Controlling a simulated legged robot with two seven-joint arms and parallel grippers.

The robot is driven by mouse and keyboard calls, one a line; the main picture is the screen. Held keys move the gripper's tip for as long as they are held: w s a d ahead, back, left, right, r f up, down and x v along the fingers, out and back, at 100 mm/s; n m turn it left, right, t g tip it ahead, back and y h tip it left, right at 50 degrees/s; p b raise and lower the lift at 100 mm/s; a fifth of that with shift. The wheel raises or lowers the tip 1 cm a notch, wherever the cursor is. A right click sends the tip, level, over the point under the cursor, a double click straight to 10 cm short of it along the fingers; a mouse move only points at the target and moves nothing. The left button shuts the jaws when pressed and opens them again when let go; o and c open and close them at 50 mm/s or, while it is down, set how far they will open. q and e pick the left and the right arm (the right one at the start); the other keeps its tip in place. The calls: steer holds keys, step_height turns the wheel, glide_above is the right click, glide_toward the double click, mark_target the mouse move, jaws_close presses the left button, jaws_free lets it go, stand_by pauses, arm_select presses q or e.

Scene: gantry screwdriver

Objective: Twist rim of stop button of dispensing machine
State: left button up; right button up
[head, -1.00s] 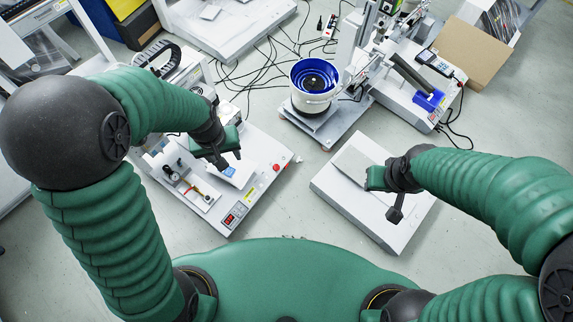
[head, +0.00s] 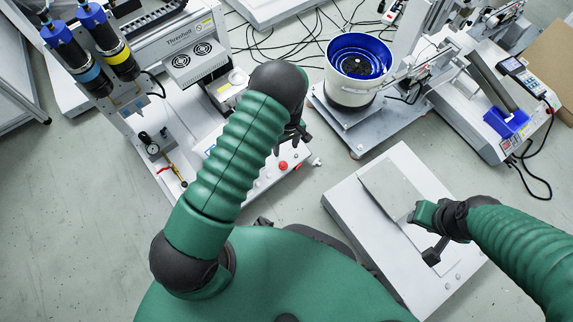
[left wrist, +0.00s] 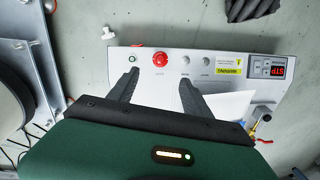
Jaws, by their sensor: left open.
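The dispensing machine's front panel (left wrist: 210,62) shows in the left wrist view, with a red stop button (left wrist: 160,59) standing out from it. The button also shows in the head view (head: 283,165), near the machine's front right corner. My left gripper (left wrist: 158,82) is open and empty. In the left wrist view its fingertips point at the button, one on each side and a little short of it; I see no contact. In the head view my left gripper (head: 294,137) is partly hidden by its arm. My right gripper (head: 431,256) hangs over a white platform; its jaw gap is unclear.
The white platform (head: 345,205) lies at the right, under my right gripper. A blue-lined bowl feeder (head: 352,95) stands behind it. Several dark cables (head: 285,45) lie on the floor. Two blue-capped cylinders (head: 105,50) stand at the left of the machine. A pressure gauge (head: 152,149) sits on its base.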

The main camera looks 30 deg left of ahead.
arm_select(q)
steer(key=f+b, duration=0.2)
steer(key=f, duration=0.2)
steer(key=f+b, duration=0.2)
steer(key=f, duration=0.2)
steer(key=f+b, duration=0.2)
steer(key=f, duration=0.2)
steer(key=shift+s+a+f+b, duration=0.2)
steer(key=shift+s+f+b, duration=0.15)
steer(key=shift+s, duration=0.05)
jaws_close()
